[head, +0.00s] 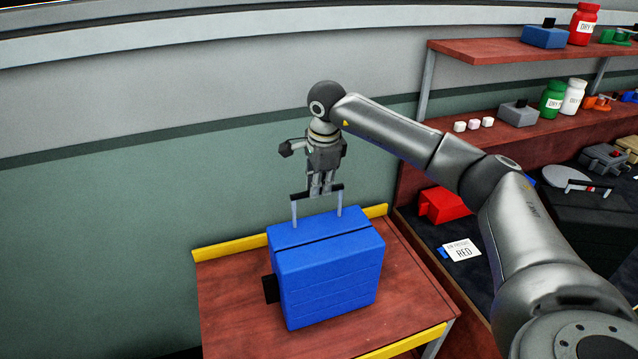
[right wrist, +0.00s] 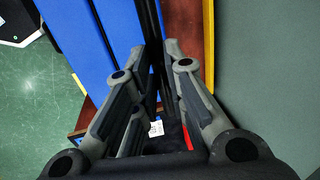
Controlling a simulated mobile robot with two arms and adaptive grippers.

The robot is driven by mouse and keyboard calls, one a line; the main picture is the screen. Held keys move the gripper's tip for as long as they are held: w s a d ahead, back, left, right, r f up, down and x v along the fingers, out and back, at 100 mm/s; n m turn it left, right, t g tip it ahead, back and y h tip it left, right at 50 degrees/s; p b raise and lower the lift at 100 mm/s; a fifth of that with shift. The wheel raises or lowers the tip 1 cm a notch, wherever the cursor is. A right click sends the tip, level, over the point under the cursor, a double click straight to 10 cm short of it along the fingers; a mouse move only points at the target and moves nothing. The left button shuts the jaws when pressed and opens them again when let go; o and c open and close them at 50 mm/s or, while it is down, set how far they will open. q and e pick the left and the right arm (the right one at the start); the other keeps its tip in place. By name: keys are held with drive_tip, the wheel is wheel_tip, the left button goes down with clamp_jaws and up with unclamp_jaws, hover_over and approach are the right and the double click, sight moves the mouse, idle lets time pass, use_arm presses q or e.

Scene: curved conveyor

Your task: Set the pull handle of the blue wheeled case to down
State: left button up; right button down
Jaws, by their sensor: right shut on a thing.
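The blue wheeled case (head: 325,270) stands upright on the red-brown table, with a dark seam across its top. Its pull handle (head: 295,212) is up a short way: two light posts rise from the case top to a dark crossbar. My right gripper (head: 321,190) is above the case, pointing down, and is shut on the crossbar. In the right wrist view the fingers (right wrist: 160,75) close around the dark bar, with the blue case (right wrist: 115,30) beyond them. My left gripper is in neither view.
The table (head: 235,310) has raised yellow edges (head: 235,248) at back and front. A wall (head: 120,210) stands close behind. To the right are a dark surface with a red object (head: 443,205) and a white card (head: 461,249), and shelves (head: 500,48) of bottles and small boxes.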

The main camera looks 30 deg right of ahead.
wheel_tip(320, 180, down, 6)
drive_tip(key=b, duration=0.4)
drive_tip(key=shift+f, duration=0.3)
drive_tip(key=shift+s+a, duration=0.15)
drive_tip(key=shift+s, duration=0.1)
drive_tip(key=c, duration=1.7)
unclamp_jaws()
drive_tip(key=shift+f, duration=0.1)
drive_tip(key=shift+o, duration=1.2)
drive_tip(key=shift+w, duration=0.35)
drive_tip(key=shift+r, duration=0.3)
wheel_tip(320, 180, up, 11)
drive_tip(key=s, duration=0.2)
drive_tip(key=shift+s+a+r, duration=0.15)
